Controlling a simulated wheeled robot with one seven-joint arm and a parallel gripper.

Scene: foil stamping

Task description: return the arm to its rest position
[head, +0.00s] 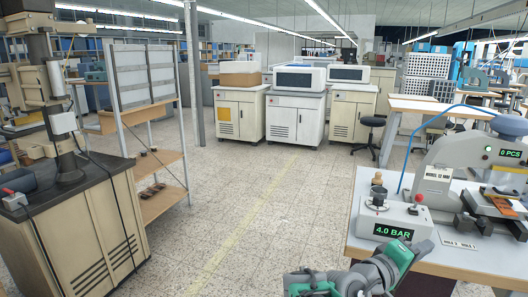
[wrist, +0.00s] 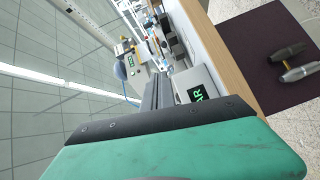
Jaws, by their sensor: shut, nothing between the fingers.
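My arm shows at the bottom of the head view, right of the middle, with green and grey links beside the front of the right-hand workbench (head: 420,255). In the wrist view a large green and black part of my own arm fills the lower half. Beyond its edge, the dark fingers of my gripper (wrist: 157,93) stand together, shut, with nothing visible between them. The gripper is apart from the bench and its equipment. In the head view I cannot make out the fingertips clearly.
A grey control box (head: 394,222) reading 4.0 BAR and a stamping press (head: 455,160) stand on the right bench. A dark-topped cabinet (head: 75,220) and a shelf rack (head: 158,190) stand at the left. The tiled floor (head: 250,210) between is clear.

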